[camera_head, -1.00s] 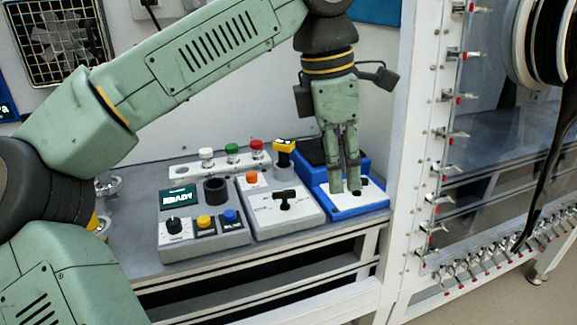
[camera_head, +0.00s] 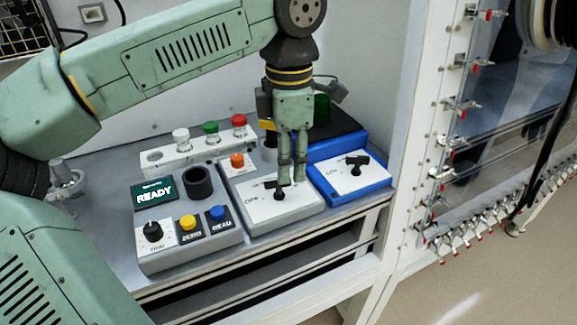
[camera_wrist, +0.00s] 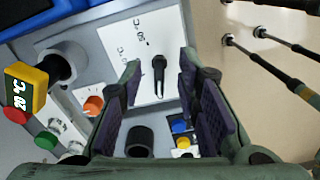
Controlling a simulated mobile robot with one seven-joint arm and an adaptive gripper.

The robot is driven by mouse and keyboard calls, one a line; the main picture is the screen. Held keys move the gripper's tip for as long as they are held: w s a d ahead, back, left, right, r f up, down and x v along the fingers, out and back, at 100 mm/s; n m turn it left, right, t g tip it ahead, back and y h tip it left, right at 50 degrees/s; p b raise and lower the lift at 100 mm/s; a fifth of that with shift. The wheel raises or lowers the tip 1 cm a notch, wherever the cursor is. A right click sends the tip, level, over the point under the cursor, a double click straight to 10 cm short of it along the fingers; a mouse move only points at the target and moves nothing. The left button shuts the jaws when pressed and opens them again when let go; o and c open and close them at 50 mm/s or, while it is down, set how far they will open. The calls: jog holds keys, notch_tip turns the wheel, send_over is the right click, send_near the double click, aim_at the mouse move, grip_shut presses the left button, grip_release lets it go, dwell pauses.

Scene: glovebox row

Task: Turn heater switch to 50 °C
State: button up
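The heater switch, a black lever knob (camera_head: 279,193), stands on the white panel of a grey box (camera_head: 306,217). In the wrist view the knob (camera_wrist: 159,68) has a round head and a narrow bar pointing down the picture, with a "50 °C" label (camera_wrist: 132,41) printed near it. My gripper (camera_head: 291,183) points down at this panel, partly covering the knob in the head view. In the wrist view my gripper (camera_wrist: 162,80) is open, with one dark-padded finger on each side of the knob and gaps between.
A blue box (camera_head: 352,195) with a similar black knob (camera_head: 355,161) stands close on the right. On the left is a console with a READY display (camera_head: 155,194), dial and buttons.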

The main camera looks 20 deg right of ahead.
jog(key=shift+f, duration=1.35)
jog(key=shift+c, duration=0.4)
grip_shut()
